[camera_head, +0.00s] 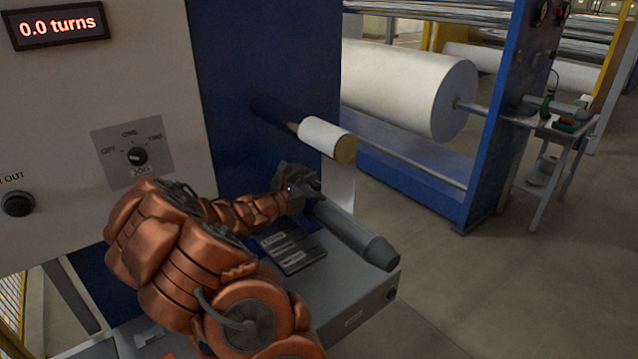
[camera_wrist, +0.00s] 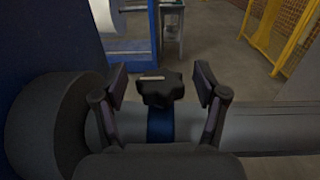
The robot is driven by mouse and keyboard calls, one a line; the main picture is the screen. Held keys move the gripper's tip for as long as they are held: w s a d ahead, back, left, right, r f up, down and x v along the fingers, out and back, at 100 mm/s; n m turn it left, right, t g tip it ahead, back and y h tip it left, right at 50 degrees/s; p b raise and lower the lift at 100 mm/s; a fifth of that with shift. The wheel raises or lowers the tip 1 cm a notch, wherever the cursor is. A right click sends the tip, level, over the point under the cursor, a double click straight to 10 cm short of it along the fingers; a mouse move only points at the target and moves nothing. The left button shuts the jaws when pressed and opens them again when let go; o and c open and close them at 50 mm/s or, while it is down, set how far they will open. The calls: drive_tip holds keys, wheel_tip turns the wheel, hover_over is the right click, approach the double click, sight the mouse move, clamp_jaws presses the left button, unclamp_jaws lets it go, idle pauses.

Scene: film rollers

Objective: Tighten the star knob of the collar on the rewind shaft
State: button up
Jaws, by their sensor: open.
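The black star knob (camera_wrist: 160,90) stands up from a blue collar (camera_wrist: 160,125) in the middle of the wrist view. The collar sits around the grey rewind shaft (camera_wrist: 275,124). My gripper (camera_wrist: 160,74) is open, with one finger on each side of the knob and a visible gap on both sides. In the head view my gripper (camera_head: 303,186) is at the inner part of the shaft (camera_head: 352,236), whose free end points toward the lower right. The knob and collar cannot be made out there. A display (camera_head: 58,24) reads 0.0 turns.
A wide grey round part (camera_wrist: 52,125) is on the shaft left of the collar. Above the shaft in the head view, a small white roll (camera_head: 322,137) sticks out from the blue frame (camera_head: 235,70). A selector panel (camera_head: 133,155) is on the left. Floor is clear at right.

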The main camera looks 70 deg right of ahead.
drive_tip(key=shift+d, duration=0.1)
drive_tip(key=shift+c, duration=0.4)
drive_tip(key=c, duration=1.1)
